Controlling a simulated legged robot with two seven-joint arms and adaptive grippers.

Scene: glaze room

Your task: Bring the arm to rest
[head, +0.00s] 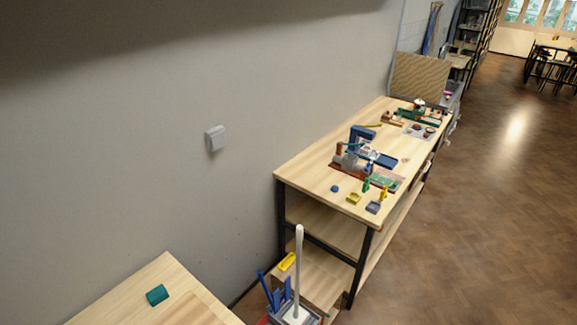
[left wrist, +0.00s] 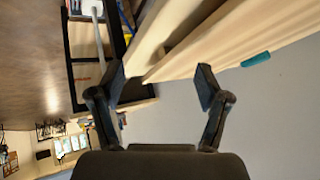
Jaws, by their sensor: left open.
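My left gripper (left wrist: 160,85) shows in the left wrist view with its two dark fingers spread wide apart and nothing between them. Behind the fingers are the pale edges of a wooden worktop (left wrist: 205,38), and the gripper looks apart from it. The head view shows neither of my grippers. A wooden table (head: 190,300) is at the lower left of the head view, with a teal block (head: 157,295) on it. The teal block also shows in the left wrist view (left wrist: 256,59), to the right of the fingers.
A long workbench (head: 310,160) stands along the wall at right, carrying several small tools and parts. A bin (head: 293,315) with a pale upright handle and blue items stands between the tables. A white switch (head: 215,138) is on the wall. The wooden floor (head: 500,210) at right is clear.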

